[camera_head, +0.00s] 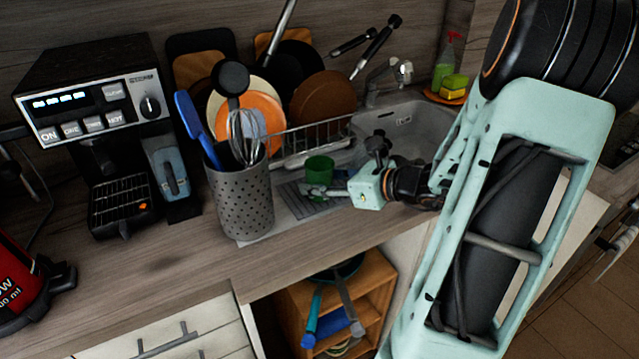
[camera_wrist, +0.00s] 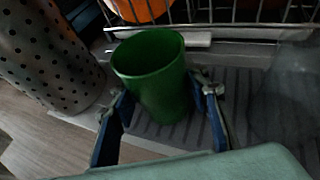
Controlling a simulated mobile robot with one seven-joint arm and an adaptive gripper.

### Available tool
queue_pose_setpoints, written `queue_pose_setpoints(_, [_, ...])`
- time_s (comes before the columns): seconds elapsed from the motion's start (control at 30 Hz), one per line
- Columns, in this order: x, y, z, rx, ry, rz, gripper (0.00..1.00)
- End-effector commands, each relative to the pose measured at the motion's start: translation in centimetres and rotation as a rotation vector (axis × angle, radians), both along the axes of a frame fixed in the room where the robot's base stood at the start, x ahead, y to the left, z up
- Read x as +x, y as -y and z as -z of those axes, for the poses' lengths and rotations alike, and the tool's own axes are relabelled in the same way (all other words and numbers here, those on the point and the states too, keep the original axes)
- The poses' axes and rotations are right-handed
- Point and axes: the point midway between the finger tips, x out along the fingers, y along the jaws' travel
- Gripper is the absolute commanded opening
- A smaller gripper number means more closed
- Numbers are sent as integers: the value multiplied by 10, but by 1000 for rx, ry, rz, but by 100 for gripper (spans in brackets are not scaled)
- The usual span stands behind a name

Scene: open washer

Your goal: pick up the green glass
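The green glass (camera_head: 319,169) stands upright on the ribbed drainboard beside the sink in the head view. In the wrist view the glass (camera_wrist: 153,75) is large, its open rim facing up toward the camera. My gripper (camera_head: 328,191) reaches in from the right, low and close to the glass. In the wrist view my gripper's two fingers (camera_wrist: 162,90) are spread wide, one on each side of the glass. They are very near its walls; whether they touch is hard to tell. The glass's lower part is partly hidden by the gripper in the head view.
A perforated utensil holder (camera_head: 240,198) stands left of the glass. A wire dish rack (camera_head: 310,140) with plates and pans is behind it. The sink (camera_head: 405,130) lies to the right. A coffee machine (camera_head: 95,90) is further left; the front counter is mostly clear.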

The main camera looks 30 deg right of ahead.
Motion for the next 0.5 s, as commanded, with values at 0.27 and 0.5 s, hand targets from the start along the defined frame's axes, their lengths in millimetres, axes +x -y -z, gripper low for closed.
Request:
queue_pose_setpoints(0.27, [0,0,-1,0,1,0,10])
queue_pose_setpoints(0.5, [0,0,-2,0,1,0,10])
